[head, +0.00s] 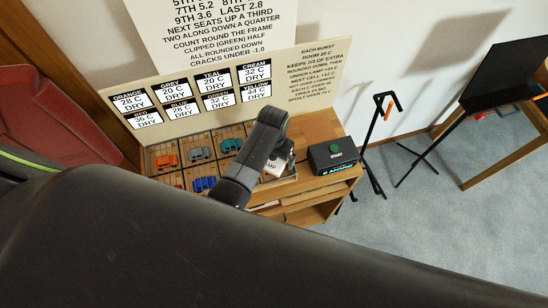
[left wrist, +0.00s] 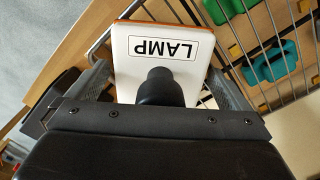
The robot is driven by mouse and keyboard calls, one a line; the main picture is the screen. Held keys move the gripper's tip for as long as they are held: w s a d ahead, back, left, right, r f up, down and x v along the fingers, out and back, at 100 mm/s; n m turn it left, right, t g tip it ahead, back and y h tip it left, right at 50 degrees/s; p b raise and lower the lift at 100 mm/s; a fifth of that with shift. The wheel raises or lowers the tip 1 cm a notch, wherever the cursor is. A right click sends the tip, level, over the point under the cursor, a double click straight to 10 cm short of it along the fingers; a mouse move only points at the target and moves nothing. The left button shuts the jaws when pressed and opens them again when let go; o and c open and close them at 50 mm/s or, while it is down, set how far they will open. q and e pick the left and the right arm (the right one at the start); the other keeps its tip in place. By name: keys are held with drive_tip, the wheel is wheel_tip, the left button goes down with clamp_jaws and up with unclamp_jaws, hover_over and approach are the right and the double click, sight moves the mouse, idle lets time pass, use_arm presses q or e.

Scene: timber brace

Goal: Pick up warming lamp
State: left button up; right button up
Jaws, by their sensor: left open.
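The warming lamp (left wrist: 172,50) is a white block with an orange edge and a label reading LAMP. In the left wrist view it lies between the two dark fingers of my left gripper (left wrist: 160,80), which is open. A dark round part stands in front of its lower middle. In the head view the lamp (head: 271,165) shows as a small white piece, mostly hidden by my left arm; my left gripper (head: 283,162) is over the right side of the wooden bench. I cannot tell whether the fingers touch the lamp. My right gripper is not in view.
Left of the lamp are wire compartments with orange (head: 167,160), grey (head: 200,153), teal (head: 231,145) and blue (head: 204,184) pieces. A black box with a green button (head: 333,158) stands close to the right. A sign board (head: 200,95) rises behind. A black stand (head: 376,140) is farther right.

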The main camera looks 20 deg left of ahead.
use_arm(q)
drive_tip(key=shift+s, duration=0.15)
drive_tip(key=shift+s+r, duration=0.1)
drive_tip(key=shift+c, duration=0.3)
drive_tip(key=c, duration=1.1)
drive_tip(key=shift+o, duration=0.2)
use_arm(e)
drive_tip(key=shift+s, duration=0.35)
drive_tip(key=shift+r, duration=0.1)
